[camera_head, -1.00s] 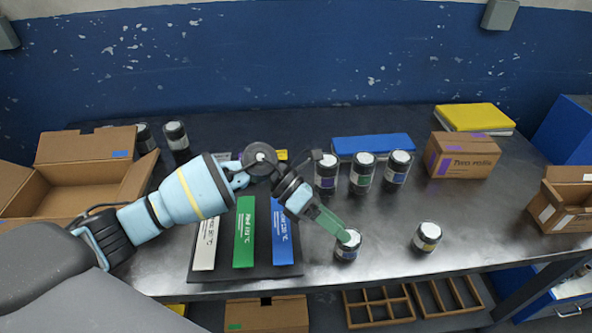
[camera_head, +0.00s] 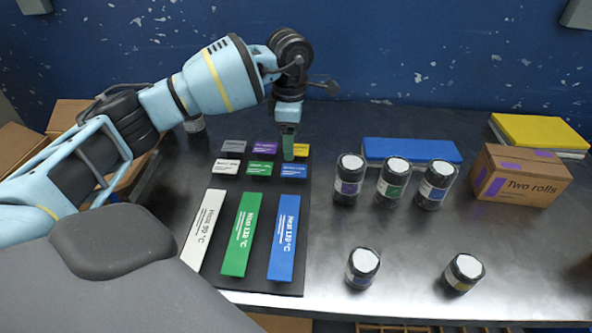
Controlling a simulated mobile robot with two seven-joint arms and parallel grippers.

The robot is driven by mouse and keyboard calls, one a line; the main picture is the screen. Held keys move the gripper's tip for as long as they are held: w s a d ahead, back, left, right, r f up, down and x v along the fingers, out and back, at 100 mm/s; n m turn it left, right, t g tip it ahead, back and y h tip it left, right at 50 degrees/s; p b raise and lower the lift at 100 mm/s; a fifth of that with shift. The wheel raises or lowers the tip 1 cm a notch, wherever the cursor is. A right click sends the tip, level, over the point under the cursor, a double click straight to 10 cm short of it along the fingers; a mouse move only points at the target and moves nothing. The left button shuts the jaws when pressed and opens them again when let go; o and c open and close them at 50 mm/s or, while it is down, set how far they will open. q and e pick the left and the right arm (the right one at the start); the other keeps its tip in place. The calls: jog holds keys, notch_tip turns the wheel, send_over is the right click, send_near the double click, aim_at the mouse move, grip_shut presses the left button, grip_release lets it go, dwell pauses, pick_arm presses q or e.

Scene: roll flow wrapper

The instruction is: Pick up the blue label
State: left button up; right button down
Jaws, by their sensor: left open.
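The small blue label (camera_head: 293,171) lies flat at the right of the front row of small labels on the dark mat (camera_head: 262,186). My left gripper (camera_head: 288,158) points down just behind the blue label, in front of the yellow label (camera_head: 301,151), which it partly covers. The gripper is open and holds nothing. I cannot tell whether its fingertips touch the mat or a label. My right gripper is not in view.
Beside it lie green (camera_head: 260,168), white (camera_head: 226,167), purple (camera_head: 264,148) and grey (camera_head: 233,146) labels. Long white (camera_head: 203,230), green (camera_head: 242,234) and blue (camera_head: 284,237) heat strips lie in front. Several jars (camera_head: 391,178) stand to the right, near a cardboard box (camera_head: 520,177).

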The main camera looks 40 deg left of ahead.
aim_at(294, 170)
pick_arm(q)
jog(key=shift+w+d+f, duration=0.1)
jog(key=shift+d+f, duration=0.1)
jog(key=shift+f, duration=1.65)
jog(key=shift+d+f, duration=0.15)
jog(key=shift+f, duration=1.7)
jog(key=shift+f, duration=0.2)
jog(key=c, duration=1.1)
